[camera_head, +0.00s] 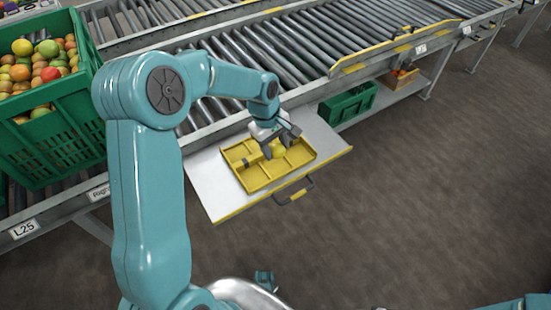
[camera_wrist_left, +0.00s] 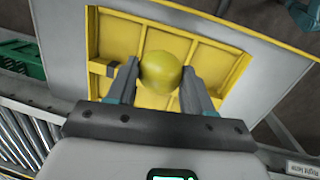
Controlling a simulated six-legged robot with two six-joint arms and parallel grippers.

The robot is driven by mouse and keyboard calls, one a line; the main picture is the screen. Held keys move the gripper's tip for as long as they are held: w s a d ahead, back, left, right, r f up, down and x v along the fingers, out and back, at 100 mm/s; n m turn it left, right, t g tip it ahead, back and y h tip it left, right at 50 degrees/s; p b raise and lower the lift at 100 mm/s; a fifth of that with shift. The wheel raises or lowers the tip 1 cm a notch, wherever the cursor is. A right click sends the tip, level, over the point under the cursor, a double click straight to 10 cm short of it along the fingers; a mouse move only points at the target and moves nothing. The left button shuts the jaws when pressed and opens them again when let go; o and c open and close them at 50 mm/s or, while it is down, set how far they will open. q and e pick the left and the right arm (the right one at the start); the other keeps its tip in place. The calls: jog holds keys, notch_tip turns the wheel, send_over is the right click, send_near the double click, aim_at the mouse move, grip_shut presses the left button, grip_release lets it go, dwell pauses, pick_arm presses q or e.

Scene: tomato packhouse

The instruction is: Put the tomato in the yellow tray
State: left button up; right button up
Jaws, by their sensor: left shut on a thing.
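The yellow-green tomato (camera_head: 279,152) is between the fingers of my left gripper (camera_head: 281,147), which is shut on it. It also shows in the left wrist view (camera_wrist_left: 160,72), with one finger against each side. The yellow tray (camera_head: 258,186) has several compartments and lies on a pale board; it also shows in the left wrist view (camera_wrist_left: 223,62). The tomato and fingertips are over the tray's inside; whether the tomato touches the tray floor I cannot tell. My right gripper is not in view.
The pale board (camera_head: 213,192) has a yellow edge and a dark handle (camera_head: 294,191). A roller conveyor (camera_head: 285,50) runs behind. A green crate of mixed fruit (camera_head: 45,145) stands at left. A smaller green crate (camera_head: 350,105) and a wooden box (camera_head: 402,78) sit below the conveyor.

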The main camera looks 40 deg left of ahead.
aim_at(275, 156)
pick_arm(q)
notch_tip(275, 156, down, 5)
jog(key=shift+r+b, duration=0.1)
jog(key=shift+b, duration=0.45)
jog(key=shift+f, duration=0.3)
jog(key=o, duration=0.8)
jog(key=shift+o, duration=0.2)
jog(key=shift+r, duration=0.15)
jog(key=shift+r, duration=0.3)
jog(key=r+p, duration=0.1)
jog(key=r, duration=0.2)
jog(key=a+r+p, duration=0.1)
jog(key=r, duration=0.3)
jog(key=s+r+p, duration=0.1)
jog(key=r, duration=0.3)
jog(key=shift+s+a+r, duration=0.1)
jog(key=shift+a+r, duration=0.15)
jog(key=shift+a, duration=0.05)
